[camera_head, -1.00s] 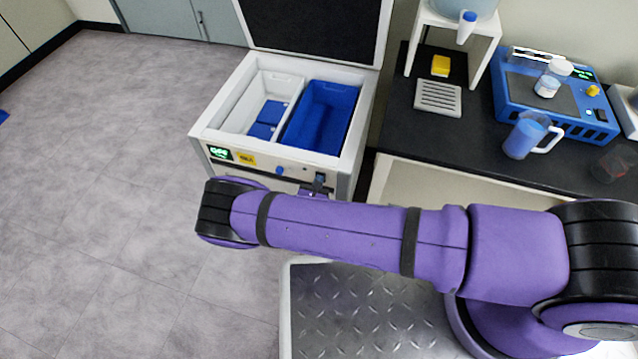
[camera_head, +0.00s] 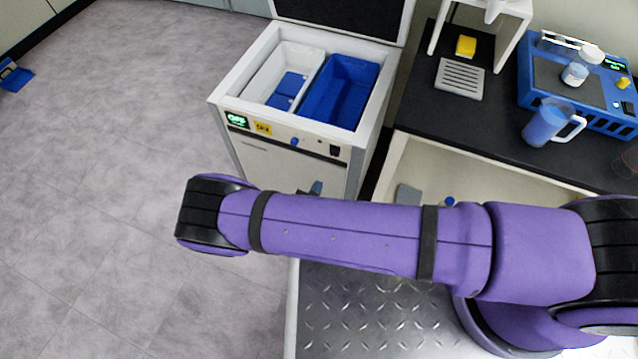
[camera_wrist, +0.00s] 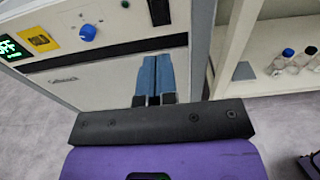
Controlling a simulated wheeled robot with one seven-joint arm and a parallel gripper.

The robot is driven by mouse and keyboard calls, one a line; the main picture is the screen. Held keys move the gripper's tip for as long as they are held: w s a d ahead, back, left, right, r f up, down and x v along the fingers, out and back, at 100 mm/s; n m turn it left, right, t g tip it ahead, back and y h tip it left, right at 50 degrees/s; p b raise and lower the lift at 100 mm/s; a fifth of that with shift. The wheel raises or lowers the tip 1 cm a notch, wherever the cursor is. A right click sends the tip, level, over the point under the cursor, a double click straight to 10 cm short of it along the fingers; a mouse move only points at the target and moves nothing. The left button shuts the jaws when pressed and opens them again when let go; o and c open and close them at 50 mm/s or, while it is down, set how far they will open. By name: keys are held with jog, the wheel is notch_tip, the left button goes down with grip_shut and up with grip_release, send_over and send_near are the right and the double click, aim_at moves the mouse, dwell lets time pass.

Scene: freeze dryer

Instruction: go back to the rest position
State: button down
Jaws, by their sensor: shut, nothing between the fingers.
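My gripper (camera_wrist: 155,78) shows in the wrist view with its two blue fingers together and nothing between them. It points at the front panel of the freeze dryer (camera_wrist: 110,80), near its upper edge; I cannot tell the exact gap. In the head view my purple arm stretches across the front of the freeze dryer (camera_head: 290,165), and the gripper (camera_head: 316,187) is mostly hidden behind the arm. The freeze dryer's lid (camera_head: 345,15) stands open. Inside are a white bin (camera_head: 272,72) with blue pieces and a blue bin (camera_head: 337,92).
A black bench (camera_head: 490,125) on the right holds a pitcher (camera_head: 545,125), a blue device (camera_head: 550,75), a grey grate (camera_head: 460,78) and a yellow block (camera_head: 466,45). Small bottles (camera_wrist: 290,60) stand on the shelf below.

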dwell(0.4)
